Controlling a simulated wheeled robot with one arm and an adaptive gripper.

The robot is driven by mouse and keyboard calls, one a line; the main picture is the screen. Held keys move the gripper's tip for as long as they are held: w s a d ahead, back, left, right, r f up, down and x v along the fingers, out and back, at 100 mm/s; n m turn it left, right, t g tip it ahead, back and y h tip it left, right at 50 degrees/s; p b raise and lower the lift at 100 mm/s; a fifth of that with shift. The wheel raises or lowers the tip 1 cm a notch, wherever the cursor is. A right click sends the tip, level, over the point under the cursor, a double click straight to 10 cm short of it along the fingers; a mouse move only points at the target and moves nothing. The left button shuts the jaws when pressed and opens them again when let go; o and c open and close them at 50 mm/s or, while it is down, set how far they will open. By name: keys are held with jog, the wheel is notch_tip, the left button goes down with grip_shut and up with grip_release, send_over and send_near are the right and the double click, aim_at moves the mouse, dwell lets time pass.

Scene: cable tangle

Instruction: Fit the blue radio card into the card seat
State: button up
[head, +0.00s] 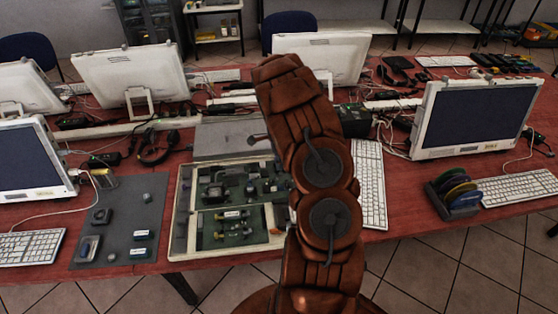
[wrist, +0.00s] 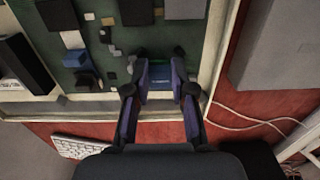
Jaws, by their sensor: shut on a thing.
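In the wrist view my gripper (wrist: 160,76) is shut on the blue radio card (wrist: 161,85). Only a small blue part of the card shows between the dark fingers. The fingers are over the green board (wrist: 105,88), close to the corner of its pale frame. I cannot tell whether the card touches the board, and I cannot make out the card seat, which may be hidden under the fingers. In the head view the open case (head: 180,237) with the board stands on the red table; my arm covers its right side and hides my gripper and the card.
A grey mat (head: 118,219) with several small parts lies left of the case. Monitors stand around. A pale cable (wrist: 245,118) runs beside the case.

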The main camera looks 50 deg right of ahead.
jog(key=shift+f+b, duration=0.35)
jog(key=shift+b, duration=0.05)
jog(key=shift+a+f, duration=0.1)
jog(key=shift+s+a+f+b, duration=0.1)
jog(key=shift+s+f+b, duration=0.05)
jog(key=shift+f+b, duration=0.15)
jog(key=o, duration=0.9)
jog(key=shift+f, duration=0.15)
jog(key=shift+r, duration=0.25)
